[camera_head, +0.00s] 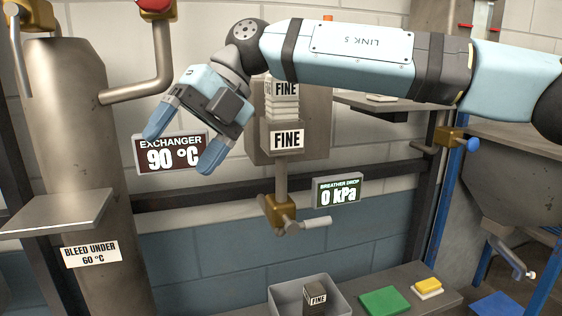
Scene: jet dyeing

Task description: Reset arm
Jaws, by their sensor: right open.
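My right gripper (182,146) is in the upper middle left of the head view, at the end of my blue right arm, which comes in from the right. Its two blue fingers are apart and nothing is between them. It hangs in front of the exchanger display (171,153), which reads 90 °C and is partly covered by the fingers. My left gripper does not show.
A column of FINE blocks (287,139) stands behind my arm, above a brass valve (280,212). The breather drop display (337,191) reads 0 kPa. Below, a grey bin (283,297) holds a FINE block (315,296), beside a green pad (384,301). A metal shelf (58,212) juts out left.

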